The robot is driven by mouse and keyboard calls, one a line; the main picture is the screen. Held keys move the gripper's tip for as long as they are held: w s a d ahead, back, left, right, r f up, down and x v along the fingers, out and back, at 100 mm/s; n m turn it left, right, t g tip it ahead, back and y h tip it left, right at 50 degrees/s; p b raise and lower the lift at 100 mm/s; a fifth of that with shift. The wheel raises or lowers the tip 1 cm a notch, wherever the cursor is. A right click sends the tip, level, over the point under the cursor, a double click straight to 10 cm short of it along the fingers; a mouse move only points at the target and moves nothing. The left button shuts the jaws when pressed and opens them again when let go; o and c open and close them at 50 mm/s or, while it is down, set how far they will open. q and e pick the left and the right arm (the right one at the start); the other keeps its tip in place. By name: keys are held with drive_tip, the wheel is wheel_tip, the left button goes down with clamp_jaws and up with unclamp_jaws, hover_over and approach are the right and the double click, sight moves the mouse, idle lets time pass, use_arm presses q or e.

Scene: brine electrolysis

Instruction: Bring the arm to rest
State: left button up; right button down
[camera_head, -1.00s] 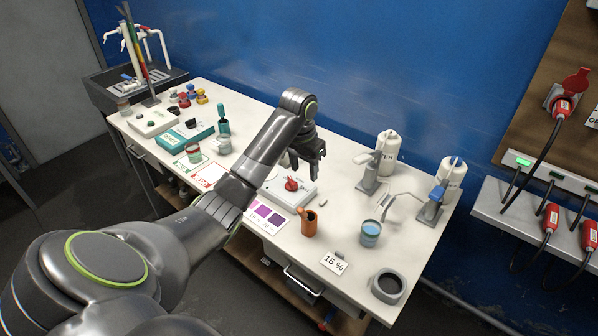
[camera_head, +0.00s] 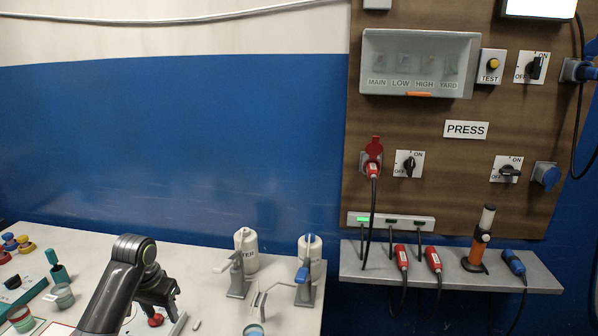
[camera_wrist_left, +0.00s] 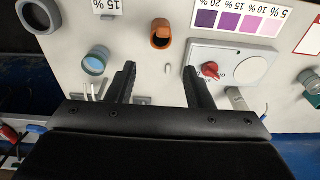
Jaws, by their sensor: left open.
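My left arm comes in from the lower left of the head view. Its left gripper (camera_head: 158,300) hangs over the white bench (camera_head: 215,285), above a white box with a red knob (camera_head: 155,320). The wrist view shows the two fingers (camera_wrist_left: 158,85) spread apart with nothing between them. There the white box (camera_wrist_left: 235,60) lies beyond the right finger, and its red knob (camera_wrist_left: 210,70) is just past that fingertip. The fingers look apart from it. My right gripper is in neither view.
Two white bottles (camera_head: 246,250) (camera_head: 316,258) on grey stands are right of the gripper. A cup of blue liquid (camera_wrist_left: 95,62) and an orange vessel (camera_wrist_left: 161,33) stand on the bench. A wall panel (camera_head: 440,190) with switches and a shelf (camera_head: 450,272) with plugs are at the right.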

use_arm(q)
drive_tip(key=s+d+f+t, duration=0.1)
drive_tip(key=s+d+f, duration=0.1)
drive_tip(key=s+f, duration=0.55)
drive_tip(key=s+d+f, duration=0.2)
drive_tip(key=s+f, duration=0.3)
drive_tip(key=s, duration=0.6)
drive_tip(key=s+d+r+n+t+y, duration=0.1)
drive_tip(key=s, duration=0.7)
drive_tip(key=s+d+r+n+y, duration=0.1)
drive_tip(key=s+r, duration=0.1)
drive_tip(key=s, duration=0.6)
wheel_tip(320, 180, down, 35)
drive_tip(key=s+a+g+b, duration=0.1)
drive_tip(key=a+b, duration=0.1)
drive_tip(key=b, duration=0.6)
drive_tip(key=s+f+b, duration=0.3)
drive_tip(key=s+f, duration=0.4)
drive_tip(key=f, duration=0.3)
drive_tip(key=s+d+f+g+h+b, duration=0.1)
drive_tip(key=s+f+b, duration=0.2)
drive_tip(key=s+f, duration=0.4)
wheel_tip(320, 180, down, 4)
drive_tip(key=shift+s+r+b, duration=0.15)
drive_tip(key=shift+s+b, duration=0.15)
